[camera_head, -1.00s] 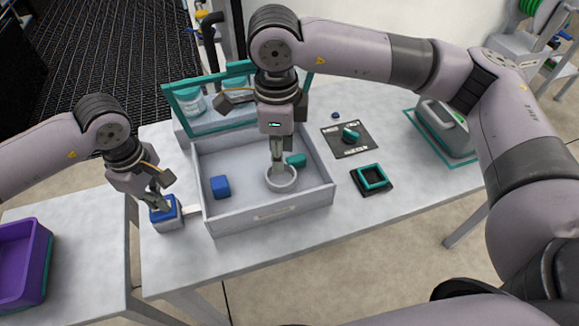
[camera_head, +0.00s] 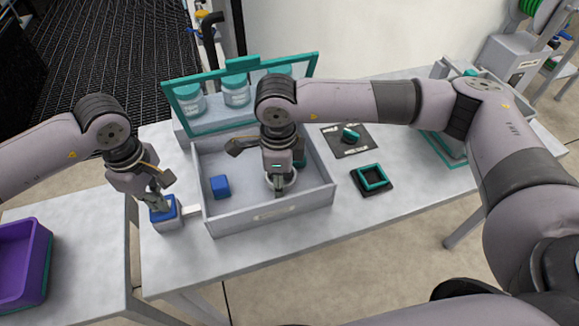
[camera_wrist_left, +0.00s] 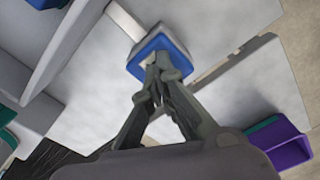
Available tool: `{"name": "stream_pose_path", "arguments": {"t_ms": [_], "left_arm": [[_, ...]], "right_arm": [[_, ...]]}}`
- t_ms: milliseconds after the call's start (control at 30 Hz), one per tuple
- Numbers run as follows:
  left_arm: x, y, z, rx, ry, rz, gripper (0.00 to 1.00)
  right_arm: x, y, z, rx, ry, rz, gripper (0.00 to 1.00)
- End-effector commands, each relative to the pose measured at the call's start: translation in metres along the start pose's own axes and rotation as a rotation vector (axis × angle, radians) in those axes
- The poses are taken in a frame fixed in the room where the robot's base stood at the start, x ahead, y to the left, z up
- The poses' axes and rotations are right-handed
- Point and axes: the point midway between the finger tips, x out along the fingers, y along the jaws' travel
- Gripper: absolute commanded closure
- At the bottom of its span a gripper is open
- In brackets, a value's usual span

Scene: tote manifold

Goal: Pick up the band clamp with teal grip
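The band clamp, a pale grey ring (camera_head: 291,180) with a teal grip (camera_head: 301,160), lies in the open grey tray in the head view. My right gripper (camera_head: 278,192) points down over the ring and hides much of it. Its fingers are seen nearly edge-on, so I cannot tell whether they are open or shut, or whether they touch the clamp. My left gripper (camera_head: 160,207) is at the blue-topped grey block (camera_head: 168,225) left of the tray. The left wrist view shows its fingertips (camera_wrist_left: 156,68) close together at the block's blue top (camera_wrist_left: 172,50), with nothing clearly held.
The grey tray (camera_head: 265,215) has raised walls and holds a blue cube (camera_head: 220,186). A teal-framed lid (camera_head: 312,68) stands behind it, near teal-lidded jars (camera_head: 236,92). A black mat (camera_head: 340,148) and a teal square frame (camera_head: 372,177) lie to the right.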

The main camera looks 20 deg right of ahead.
Motion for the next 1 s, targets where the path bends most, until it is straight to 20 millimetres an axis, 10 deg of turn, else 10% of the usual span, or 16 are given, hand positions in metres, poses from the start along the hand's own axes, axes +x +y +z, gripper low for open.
{"name": "stream_pose_path", "arguments": {"t_ms": [600,1000], "left_arm": [[0.0008,-0.0006,0.0001,0.000,0.000,-0.002,1.00],[0.0008,-0.0005,0.0001,0.000,0.000,-0.002,1.00]], "right_arm": [[-0.0005,0.0001,0.0002,0.000,0.000,0.000,0.99],[-0.0007,0.0000,0.0002,0.000,-0.001,0.000,1.00]]}}
